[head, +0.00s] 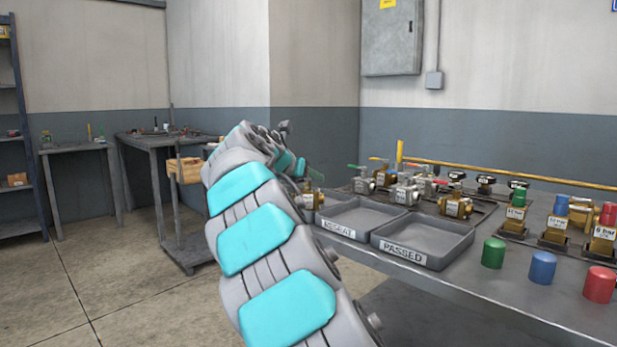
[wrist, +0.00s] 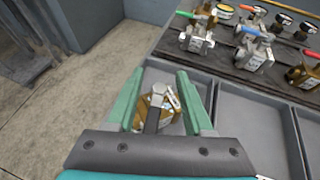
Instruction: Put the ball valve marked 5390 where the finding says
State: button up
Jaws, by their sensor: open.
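In the wrist view my gripper (wrist: 157,88) is open, with its green fingers on either side of a brass valve (wrist: 172,103) with a grey handle. That valve lies in the leftmost tray (wrist: 152,77); a white tag shows on it, too small to read. In the head view the valve (head: 314,194) is partly hidden by my arm, and my gripper is mostly hidden too. The middle tray (head: 357,219) carries a label that seems to read RESEAT, and the right tray (head: 427,238) reads PASSED. Both look empty. I cannot read the number 5390 or any finding.
Several valves with coloured handles, such as a green-handled one (head: 362,182) and a brass one (head: 456,206), stand behind the trays. Green (head: 493,253), blue (head: 542,267) and red (head: 599,284) cylinders stand at the right front, near labelled brass fittings (head: 515,218). A yellow bar (head: 500,173) runs along the back.

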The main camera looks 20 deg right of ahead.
jog(key=v, duration=1.2)
